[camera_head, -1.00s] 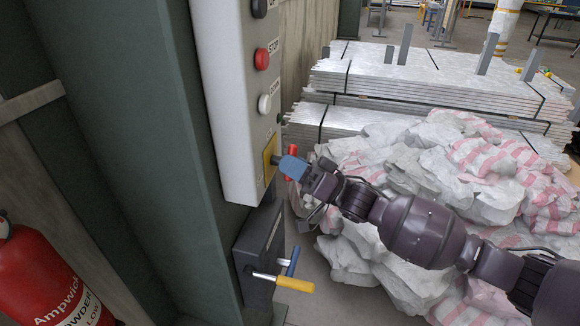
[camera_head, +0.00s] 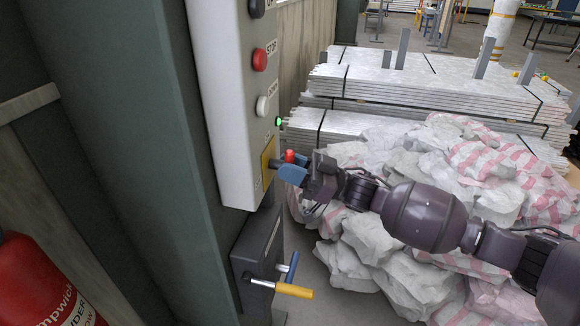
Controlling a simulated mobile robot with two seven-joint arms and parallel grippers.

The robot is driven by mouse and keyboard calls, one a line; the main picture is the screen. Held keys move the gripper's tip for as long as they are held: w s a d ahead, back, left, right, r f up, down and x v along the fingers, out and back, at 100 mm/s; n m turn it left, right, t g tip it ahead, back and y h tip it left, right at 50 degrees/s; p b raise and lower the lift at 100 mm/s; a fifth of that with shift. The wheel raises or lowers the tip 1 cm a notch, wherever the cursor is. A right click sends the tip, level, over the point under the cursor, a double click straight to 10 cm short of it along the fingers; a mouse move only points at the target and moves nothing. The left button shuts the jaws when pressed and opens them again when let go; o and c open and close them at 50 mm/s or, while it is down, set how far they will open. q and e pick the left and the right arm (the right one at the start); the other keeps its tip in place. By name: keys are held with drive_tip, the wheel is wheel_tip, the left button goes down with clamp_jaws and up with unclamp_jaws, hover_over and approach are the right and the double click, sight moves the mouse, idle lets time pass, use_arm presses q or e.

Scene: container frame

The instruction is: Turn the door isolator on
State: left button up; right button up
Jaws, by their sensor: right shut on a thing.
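The door isolator is a red handle (camera_head: 290,155) on a yellow plate (camera_head: 268,163), low on the light grey control box (camera_head: 222,110). My right gripper (camera_head: 288,173) comes in from the right with blue fingertips at the plate. It is shut on the red handle, and part of the handle shows above the fingertips. The rest is hidden by the fingers, so its exact angle is hard to tell. A green lamp (camera_head: 278,122) on the box's side glows. My left gripper is not in view.
Above the isolator are a red STOP button (camera_head: 259,60) and a white button (camera_head: 262,105). Below is a dark box with a yellow-handled lever (camera_head: 293,290). Wrapped sacks (camera_head: 420,190) lie under my right arm. A fire extinguisher (camera_head: 40,285) stands at lower left.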

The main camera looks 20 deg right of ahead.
drive_tip(key=o, duration=0.9)
drive_tip(key=shift+s, duration=0.1)
drive_tip(key=v, duration=1)
drive_tip(key=shift+s+d+f+b, duration=0.1)
drive_tip(key=shift+d+f+b, duration=0.05)
drive_tip(key=shift+d+b, duration=0.2)
